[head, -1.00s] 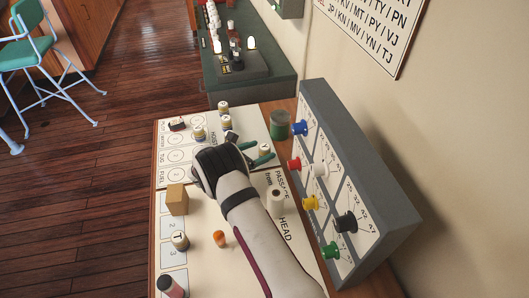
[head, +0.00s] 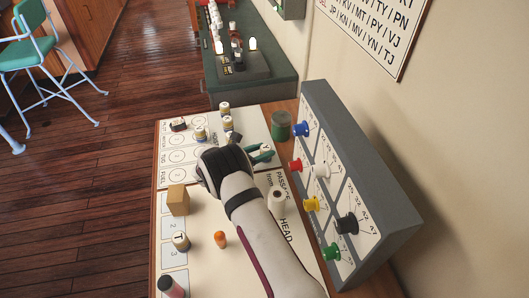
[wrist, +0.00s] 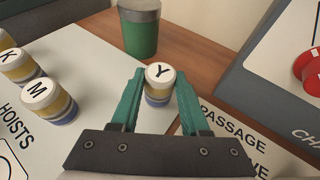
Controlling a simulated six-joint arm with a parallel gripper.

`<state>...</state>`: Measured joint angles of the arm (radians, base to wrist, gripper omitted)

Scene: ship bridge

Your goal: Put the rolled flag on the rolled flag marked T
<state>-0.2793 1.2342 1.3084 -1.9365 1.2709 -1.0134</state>
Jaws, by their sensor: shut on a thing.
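The rolled flag marked Y (head: 265,149) is a small upright cylinder with a white lettered top and yellow and blue bands, seen also in the wrist view (wrist: 160,82). My gripper (head: 261,152) has its green fingers shut on its sides, shown in the wrist view (wrist: 160,100). I cannot tell whether its base still touches the board.
Rolled flags K (wrist: 10,60) and M (wrist: 46,97) stand left of my gripper. A green canister (head: 280,125) is close behind it. A grey panel (head: 385,235) with coloured knobs rises at right. A wooden block (head: 178,200), an orange piece (head: 220,239) and a white roll (head: 277,199) are on the board.

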